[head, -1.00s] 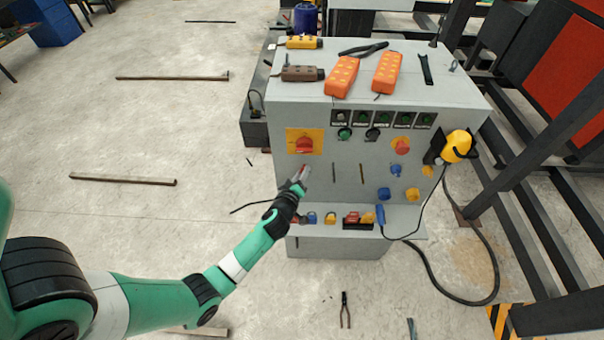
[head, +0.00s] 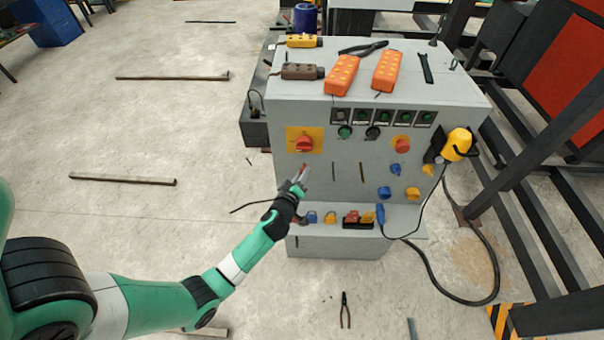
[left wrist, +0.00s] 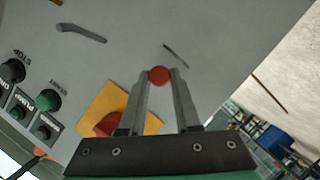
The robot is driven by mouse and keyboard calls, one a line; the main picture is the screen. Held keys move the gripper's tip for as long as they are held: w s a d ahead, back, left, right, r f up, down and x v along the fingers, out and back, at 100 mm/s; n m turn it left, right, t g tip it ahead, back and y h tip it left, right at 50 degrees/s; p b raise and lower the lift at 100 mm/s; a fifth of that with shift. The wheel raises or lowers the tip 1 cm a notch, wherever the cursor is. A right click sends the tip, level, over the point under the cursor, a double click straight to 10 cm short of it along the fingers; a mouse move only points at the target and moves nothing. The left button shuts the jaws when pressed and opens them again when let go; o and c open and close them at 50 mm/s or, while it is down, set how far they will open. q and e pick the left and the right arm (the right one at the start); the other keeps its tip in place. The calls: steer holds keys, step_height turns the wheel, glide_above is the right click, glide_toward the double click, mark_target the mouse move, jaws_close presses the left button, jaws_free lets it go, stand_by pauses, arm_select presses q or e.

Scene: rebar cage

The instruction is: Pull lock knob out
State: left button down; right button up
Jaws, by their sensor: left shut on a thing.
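The lock knob shows as a small round red knob (left wrist: 159,75) on the grey panel in the left wrist view. My left gripper (left wrist: 160,78) has its two fingertips on either side of it, shut on it. In the head view the left gripper (head: 302,173) is at the left part of the cabinet's front face, below the red rotary switch on its yellow plate (head: 304,144). The knob is mostly hidden by the fingers there. My right gripper is in neither view.
The grey cabinet (head: 300,95) carries two orange pendants (head: 341,76) on top. Green and black buttons (head: 345,132) sit on its face, and a yellow lamp-like part (head: 457,146) is at its right. A shelf (head: 405,219) below holds small parts. Open floor lies left.

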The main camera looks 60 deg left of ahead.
arm_select(q)
steer(key=shift+s+d+r, duration=0.1)
steer(key=shift+s+d, duration=0.2)
steer(key=shift+d, duration=0.35)
steer(key=c, duration=0.6)
jaws_free()
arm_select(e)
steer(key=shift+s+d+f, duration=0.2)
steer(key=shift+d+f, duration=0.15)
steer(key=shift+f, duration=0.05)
arm_select(q)
steer(key=shift+s+d, duration=0.1)
steer(key=v, duration=1.1)
steer(key=shift+s, duration=0.15)
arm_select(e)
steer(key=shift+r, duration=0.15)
arm_select(q)
steer(key=shift+d, duration=0.2)
